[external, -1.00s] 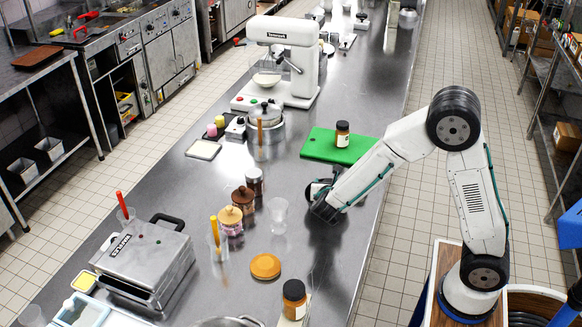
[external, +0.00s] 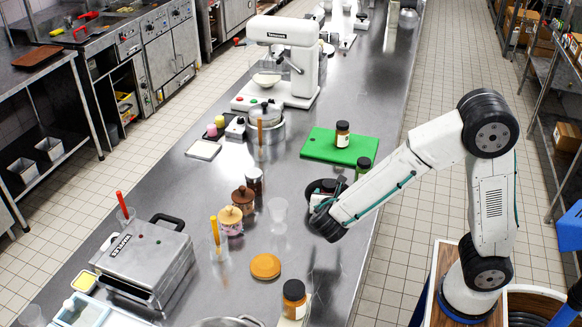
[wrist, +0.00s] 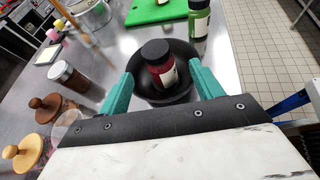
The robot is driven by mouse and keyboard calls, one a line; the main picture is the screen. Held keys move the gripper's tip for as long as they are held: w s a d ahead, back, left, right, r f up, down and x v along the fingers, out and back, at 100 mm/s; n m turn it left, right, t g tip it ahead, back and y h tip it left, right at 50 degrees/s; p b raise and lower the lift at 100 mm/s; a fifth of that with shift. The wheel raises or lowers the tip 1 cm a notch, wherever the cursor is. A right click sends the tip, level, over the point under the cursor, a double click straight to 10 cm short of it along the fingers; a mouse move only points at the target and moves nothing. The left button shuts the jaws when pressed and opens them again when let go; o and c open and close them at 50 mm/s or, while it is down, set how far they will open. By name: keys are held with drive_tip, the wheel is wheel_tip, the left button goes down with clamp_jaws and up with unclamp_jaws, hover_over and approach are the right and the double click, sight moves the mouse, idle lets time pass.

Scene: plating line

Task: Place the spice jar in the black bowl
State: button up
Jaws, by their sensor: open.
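A spice jar (wrist: 160,72) with a dark lid, red contents and a pale label is inside the black bowl (wrist: 184,52) in the wrist view, leaning slightly. The bowl (external: 312,187) stands on the steel counter and is partly hidden by my wrist in the external view. My gripper (wrist: 160,84) is open. Its teal fingers are spread on either side of the jar, with visible gaps between them and it. In the external view my gripper (external: 328,203) is low over the counter at the bowl.
A green-filled jar (wrist: 199,20) stands just beyond the bowl. A brown jar (external: 342,134) stands on the green board (external: 318,148). Left of the bowl are a glass (external: 277,208) and lidded jars (external: 243,198).

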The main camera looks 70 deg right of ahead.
drive_tip(key=s+d+r+m+g+y, duration=0.1)
drive_tip(key=s+r+m+g+y, duration=0.25)
drive_tip(key=s+m, duration=0.45)
drive_tip(key=s+a+r+m+t+y, duration=0.1)
drive_tip(key=s+a+m+y, duration=0.3)
drive_tip(key=s, duration=0.5)
drive_tip(key=s+a+r+m+t+y, duration=0.1)
drive_tip(key=s+a+m+y, duration=0.4)
drive_tip(key=s+m, duration=0.3)
drive_tip(key=shift+s+a+r, duration=0.4)
drive_tip(key=shift+s+a, duration=0.5)
drive_tip(key=shift+s, duration=0.05)
